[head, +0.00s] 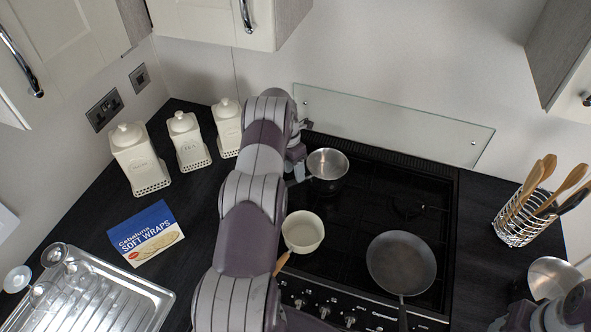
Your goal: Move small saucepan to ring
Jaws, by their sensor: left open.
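A small steel saucepan (327,166) stands at the back left of the black hob (378,195). Its handle points left and is partly hidden by my left arm. My left gripper (298,153) is open, close to the left side of this saucepan; its fingertips are mostly hidden behind my own arm, and I cannot tell whether they touch it. A cream pan (302,230) with a wooden handle sits at the hob's front left. A bare ring (409,207) shows at the back right. Part of my right arm shows at the bottom right corner; its fingertips are not clear.
A frying pan (401,262) sits at the hob's front right, handle toward me. A glass splashback (395,122) stands behind. Canisters (139,160), a wraps packet (146,233) and a sink drainer (95,300) lie left. A utensil holder (520,219) and steel bowl (553,278) are right.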

